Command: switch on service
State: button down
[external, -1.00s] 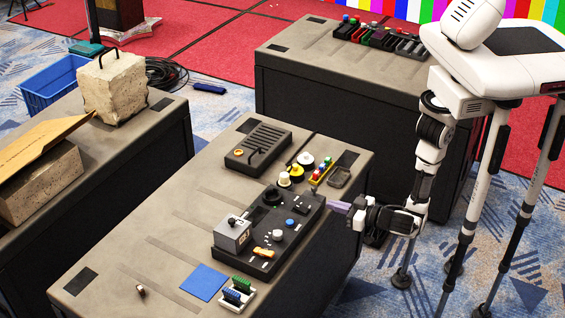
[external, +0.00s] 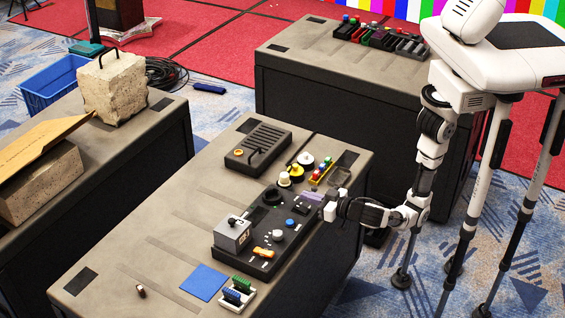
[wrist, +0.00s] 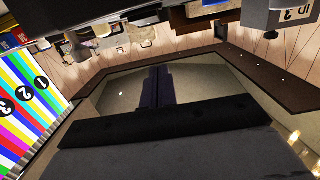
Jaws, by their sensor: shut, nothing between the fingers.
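A black control panel (external: 264,220) lies on the near desk in the external view. It carries a grey box with a small lever (external: 232,236), a black round knob (external: 272,195), a blue button (external: 290,223), a white knob (external: 278,236) and an orange switch (external: 263,253). No label reading "service" is legible. My gripper (external: 313,197) is shut and empty, its purple fingers at the panel's right end; I cannot tell whether they touch it. In the wrist view the shut fingers (wrist: 158,86) point away from the camera.
A speaker-like black box (external: 258,146), yellow and white knobs (external: 284,179), a tray of coloured buttons (external: 321,172) and a blue square (external: 202,282) lie on the desk (external: 150,225). A grey box (wrist: 280,18) marked "ID 3" shows in the wrist view.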

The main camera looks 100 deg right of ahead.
aim_at(304, 209)
jog(key=shift+w+d+f+p, duration=0.1)
jog(key=shift+w+d+f, duration=0.1)
jog(key=shift+f, duration=0.5)
jog(key=shift+w+d+f+p, duration=0.1)
jog(key=shift+w+d+f, duration=0.05)
jog(key=shift+f, duration=0.5)
jog(key=shift+w+d+f+p, duration=0.1)
jog(key=shift+w+d+f, duration=0.1)
jog(key=shift+f, duration=0.5)
jog(key=shift+d+g+y+p, duration=0.1)
jog(key=shift+g+y+p, duration=0.2)
jog(key=shift+p, duration=0.05)
jog(key=shift+w+f, duration=0.1)
jog(key=shift+f, duration=0.1)
jog(key=r+p, duration=0.2)
jog(key=r, duration=0.1)
jog(key=r+p, duration=0.1)
jog(key=r, duration=0.1)
jog(key=shift+w+d, duration=0.25)
jog(key=shift+s+a+f+b, duration=0.2)
jog(key=shift+s+a+b, duration=0.55)
jog(key=shift+a+b, duration=0.05)
jog(key=s+a+r+b, duration=0.1)
jog(key=s+a+r, duration=0.2)
jog(key=s+a, duration=0.2)
jog(key=shift+r, duration=0.15)
